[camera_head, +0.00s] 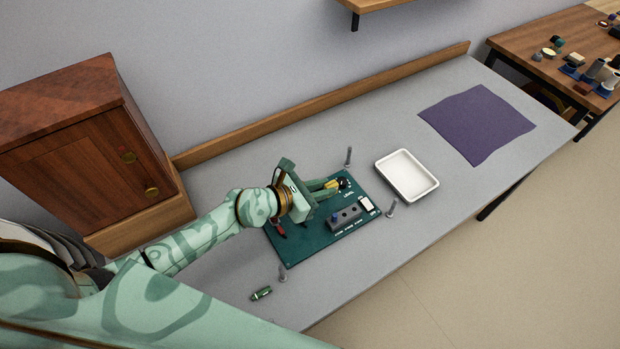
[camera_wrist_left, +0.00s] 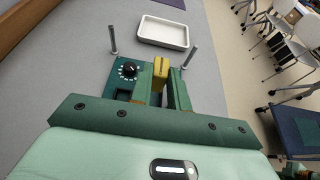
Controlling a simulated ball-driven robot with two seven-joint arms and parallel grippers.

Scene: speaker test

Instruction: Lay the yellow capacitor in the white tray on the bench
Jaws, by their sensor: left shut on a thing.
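The yellow capacitor (camera_wrist_left: 160,70) is between the fingers of my left gripper (camera_wrist_left: 164,88), which is shut on it. In the head view my left gripper (camera_head: 326,190) reaches over the green circuit board, and a little of the yellow capacitor (camera_head: 331,184) shows at its fingertips. I cannot tell whether the capacitor touches the board. The white tray (camera_head: 434,187) lies on the grey bench just right of the board and looks empty. It also shows beyond the gripper in the wrist view (camera_wrist_left: 164,43).
The green board (camera_head: 359,190) has a black knob (camera_head: 345,183), a grey block of terminals and upright metal posts (camera_head: 391,208) near its corners. A small green cylinder (camera_head: 261,293) lies at the bench's front. A purple cloth (camera_head: 478,124) lies far right. A wooden cabinet (camera_head: 90,150) stands left.

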